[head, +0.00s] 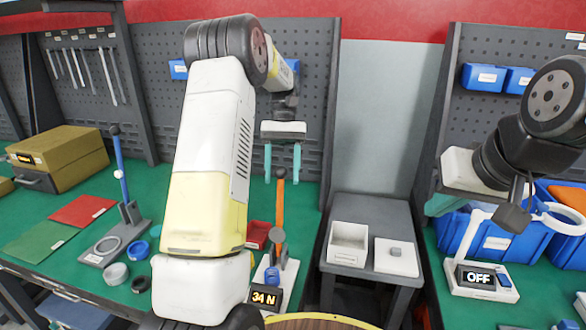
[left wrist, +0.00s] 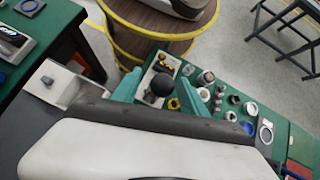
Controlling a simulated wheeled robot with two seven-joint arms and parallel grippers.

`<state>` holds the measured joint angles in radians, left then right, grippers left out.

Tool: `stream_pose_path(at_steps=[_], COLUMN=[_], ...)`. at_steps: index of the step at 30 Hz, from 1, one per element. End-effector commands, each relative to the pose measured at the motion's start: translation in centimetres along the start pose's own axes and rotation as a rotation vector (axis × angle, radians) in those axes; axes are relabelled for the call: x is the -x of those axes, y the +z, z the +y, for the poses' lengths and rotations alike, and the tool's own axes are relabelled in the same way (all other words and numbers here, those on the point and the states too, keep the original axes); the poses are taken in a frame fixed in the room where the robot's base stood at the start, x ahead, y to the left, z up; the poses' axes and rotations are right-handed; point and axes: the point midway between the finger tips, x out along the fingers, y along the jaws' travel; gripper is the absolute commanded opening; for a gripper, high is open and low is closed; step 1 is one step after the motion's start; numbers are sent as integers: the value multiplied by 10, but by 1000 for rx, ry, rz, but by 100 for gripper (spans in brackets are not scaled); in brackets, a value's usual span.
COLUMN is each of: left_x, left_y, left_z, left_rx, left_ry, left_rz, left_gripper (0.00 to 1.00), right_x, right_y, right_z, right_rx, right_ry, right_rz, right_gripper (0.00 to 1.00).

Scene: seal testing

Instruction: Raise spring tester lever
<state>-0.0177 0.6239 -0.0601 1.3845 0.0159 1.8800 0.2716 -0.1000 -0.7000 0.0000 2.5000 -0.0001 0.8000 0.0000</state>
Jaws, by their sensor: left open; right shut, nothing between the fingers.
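The spring tester (head: 290,268) stands on the green bench, with a lit display (head: 264,297) reading 34 N. Its orange lever (head: 280,208) stands about upright in the head view and ends in a dark ball knob (head: 281,173). My left gripper (head: 283,178) is open and points down, one teal finger on each side of the knob. The left wrist view also shows the knob (left wrist: 160,85) between the two open fingers; contact cannot be told. My arm hides part of the tester. My right gripper (head: 440,206) is shut and empty at the right, away from the tester.
A second stand with a blue lever (head: 122,172) is on the left bench, near rings and red and green mats. A grey side table (head: 370,212) holds a white open box (head: 348,243). An OFF ring device (head: 480,278) and blue bins stand at right.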

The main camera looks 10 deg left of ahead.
Motion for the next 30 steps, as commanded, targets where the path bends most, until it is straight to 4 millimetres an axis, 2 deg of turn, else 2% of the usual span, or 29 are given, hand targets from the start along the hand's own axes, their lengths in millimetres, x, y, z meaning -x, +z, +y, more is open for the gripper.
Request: stream_pose_path(at_steps=[11,18,23,30], left_x=[4,27,7,-26], left_y=[4,27,50,92], left_z=[-1,-2,0,4], left_rx=[1,0,-1,-2], left_ry=[-1,-1,-2,-2], left_rz=[-1,2,-1,-1], left_gripper=[51,51,51,51], right_x=[0,0,0,0], right_y=[0,0,0,0], right_z=[0,0,0,0], right_rx=[0,0,0,0], right_ry=[0,0,0,0], right_rz=[0,0,0,0], right_gripper=[0,0,0,0])
